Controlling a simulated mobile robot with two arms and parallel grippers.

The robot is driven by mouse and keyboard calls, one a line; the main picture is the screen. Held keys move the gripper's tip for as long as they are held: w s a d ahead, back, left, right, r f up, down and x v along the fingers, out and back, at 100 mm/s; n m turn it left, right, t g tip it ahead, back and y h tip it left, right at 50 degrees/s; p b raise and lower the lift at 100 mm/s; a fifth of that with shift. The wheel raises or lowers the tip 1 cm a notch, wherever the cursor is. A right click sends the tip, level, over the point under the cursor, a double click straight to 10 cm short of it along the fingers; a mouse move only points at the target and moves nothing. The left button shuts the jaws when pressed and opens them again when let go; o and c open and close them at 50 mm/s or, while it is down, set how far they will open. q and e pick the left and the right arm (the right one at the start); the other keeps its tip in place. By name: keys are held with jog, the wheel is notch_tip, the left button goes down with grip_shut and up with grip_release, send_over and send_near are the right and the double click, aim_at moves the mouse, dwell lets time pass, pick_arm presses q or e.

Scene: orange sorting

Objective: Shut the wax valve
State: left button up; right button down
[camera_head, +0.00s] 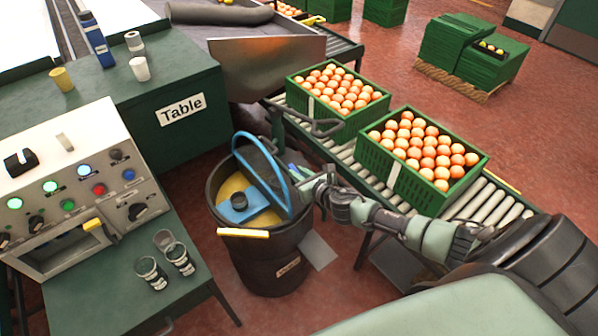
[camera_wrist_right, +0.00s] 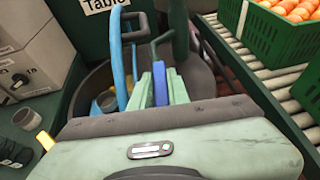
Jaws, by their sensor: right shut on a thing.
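A dark barrel (camera_head: 273,262) holding yellow wax (camera_head: 236,187) stands beside the conveyor, with a light-blue arched bar (camera_head: 283,168) over it. My right gripper (camera_head: 297,172) is at the right side of the barrel's rim, near the arch. I cannot tell surely that this handle is the wax valve. A dark grey bent pipe (camera_wrist_right: 157,55) rises just behind the fingers. My left gripper is not in view.
Two green crates of oranges (camera_head: 383,160) stand on the roller conveyor (camera_head: 480,204) to the right. A green table (camera_head: 165,115) and a control panel (camera_head: 85,180) with lit buttons are to the left. Several glasses (camera_head: 151,272) stand near the panel. A yellow handle (camera_head: 243,233) is at the barrel's front.

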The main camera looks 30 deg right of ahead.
jog(key=m+h, duration=0.1)
jog(key=m+h+p, duration=0.1)
jog(key=shift+a+r+h, duration=0.15)
jog(key=shift+a+h, duration=0.2)
jog(key=shift+h, duration=0.05)
jog(key=shift+w+a+m+g+h, duration=0.15)
jog(key=shift+m+g+h, duration=0.55)
jog(key=shift+m+h, duration=0.5)
jog(key=shift+w+a+m+g+h, duration=0.1)
jog(key=shift+m+g+h, duration=0.6)
jog(key=shift+m+h, duration=0.5)
jog(key=shift+w+a+m+g+h, duration=0.15)
jog(key=shift+m+g+h, duration=0.55)
jog(key=shift+m+h, duration=0.45)
jog(key=shift+s, duration=0.1)
jog(key=c, duration=1.4)
grip_release()
jog(key=shift+o, duration=0.2)
jog(key=shift+s+y, duration=0.1)
jog(key=shift+y, duration=0.15)
